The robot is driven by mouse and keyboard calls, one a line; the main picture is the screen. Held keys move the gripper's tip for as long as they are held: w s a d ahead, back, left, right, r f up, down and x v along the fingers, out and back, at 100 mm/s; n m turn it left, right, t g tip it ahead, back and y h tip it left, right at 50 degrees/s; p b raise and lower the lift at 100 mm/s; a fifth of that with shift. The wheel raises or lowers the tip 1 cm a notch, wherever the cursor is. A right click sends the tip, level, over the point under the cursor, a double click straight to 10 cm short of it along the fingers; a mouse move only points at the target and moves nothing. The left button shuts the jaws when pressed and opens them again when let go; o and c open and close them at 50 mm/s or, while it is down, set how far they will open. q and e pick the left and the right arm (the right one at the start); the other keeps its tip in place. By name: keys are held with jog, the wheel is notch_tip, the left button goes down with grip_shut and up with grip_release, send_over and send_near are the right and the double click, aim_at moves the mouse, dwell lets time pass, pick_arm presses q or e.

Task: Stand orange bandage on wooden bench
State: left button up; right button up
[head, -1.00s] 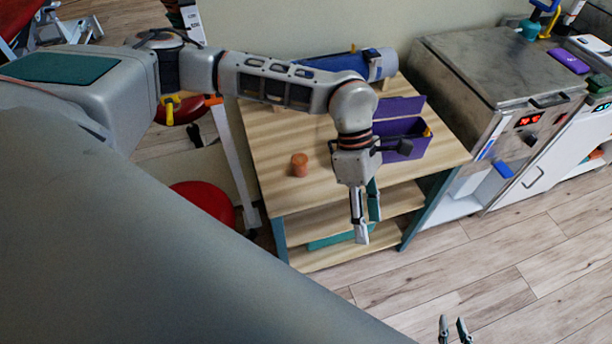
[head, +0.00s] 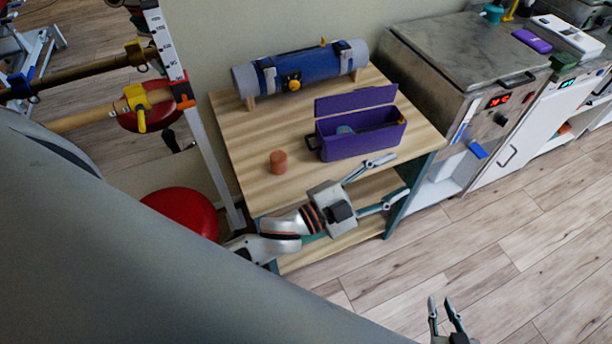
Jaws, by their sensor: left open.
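The orange bandage (head: 278,161) is a short cylinder standing upright on the top of the wooden bench (head: 240,150), near its left front part. Nothing touches it. My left gripper (head: 399,176) is open and empty at the front right edge of the bench, to the right of the bandage and apart from it. Its fingers point right. My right gripper (head: 440,302) is at the bottom edge of the view, over the floor, with its two fingers apart and nothing between them.
A purple open box (head: 362,144) with things inside stands right of the bandage. A blue and grey roll (head: 308,72) lies at the back of the bench. A metal cabinet (head: 455,60) stands to the right. A red ball-like thing (head: 182,212) is at the left.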

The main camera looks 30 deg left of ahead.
pick_arm(q)
jog(key=s+a+f+n+g+y, duration=0.1)
jog(key=s+a+f+n+y, duration=0.2)
jog(key=f, duration=0.5)
jog(key=s+a+f+n+g+y, duration=0.2)
jog(key=s+a+f+n+y, duration=0.1)
jog(key=a+f, duration=0.4)
jog(key=s+a+f+n+g+y, duration=0.1)
jog(key=s+a+f+n+y, duration=0.1)
jog(key=s+a+f+n, duration=0.3)
notch_tip(320, 180, down, 4)
jog(key=shift+s+a+r+n+g+y, duration=0.15)
jog(key=shift+s+a+n+g+y, duration=0.2)
jog(key=shift+s+a, duration=0.8)
jog(key=shift+w, duration=0.15)
